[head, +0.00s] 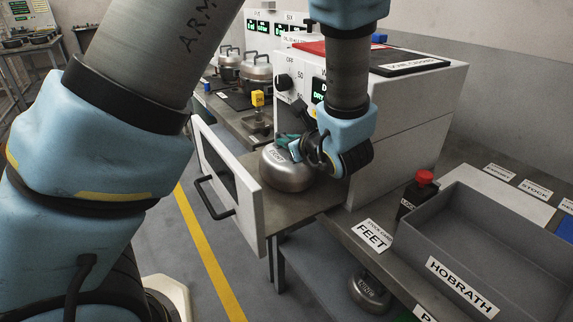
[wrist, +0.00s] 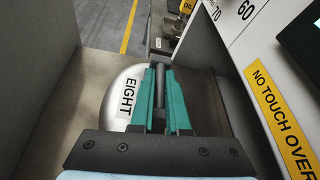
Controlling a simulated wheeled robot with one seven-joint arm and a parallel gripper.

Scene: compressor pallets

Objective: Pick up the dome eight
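The dome eight (head: 288,170) is a rounded silver metal dome with a white label. Whether that strip is a handle or a gap is unclear. The dome's right part is hidden behind the fingers.
The white machine (head: 405,125) rises close on the right. A grey HOBRATH tray (head: 490,240) and a red-capped bottle (head: 418,192) are at right. Another dome (head: 369,293) sits below. Handled pots (head: 257,72) stand behind.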

